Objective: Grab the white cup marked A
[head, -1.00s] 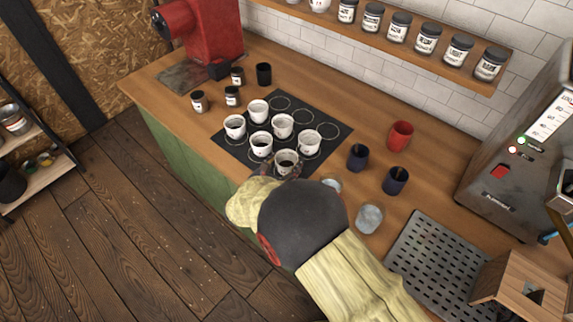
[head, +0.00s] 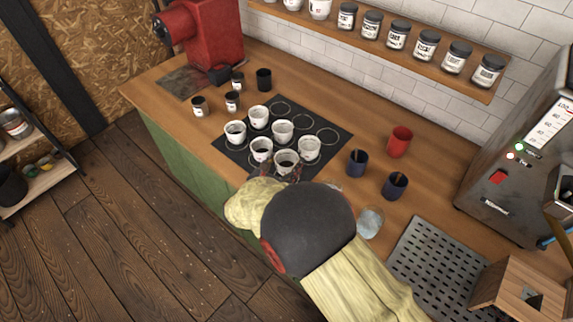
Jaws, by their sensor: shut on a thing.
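My gripper (head: 286,168) is at the front edge of the mat, mostly hidden behind my own arm. It is shut on the nearest white cup (head: 287,158), which looks upright. Other white cups are close behind it: one (head: 261,148) to its left and one (head: 309,147) to its right. Further ones are at the left (head: 235,131), in the middle (head: 282,130) and at the back (head: 259,115). The letters on the cups are too small to read.
Two dark blue cups (head: 357,162) and a red cup (head: 400,141) stand right of the mat. A glass (head: 370,221) is beside my arm. Small jars (head: 200,106) and a red grinder (head: 205,40) are at the left. Empty rings lie at the mat's back right.

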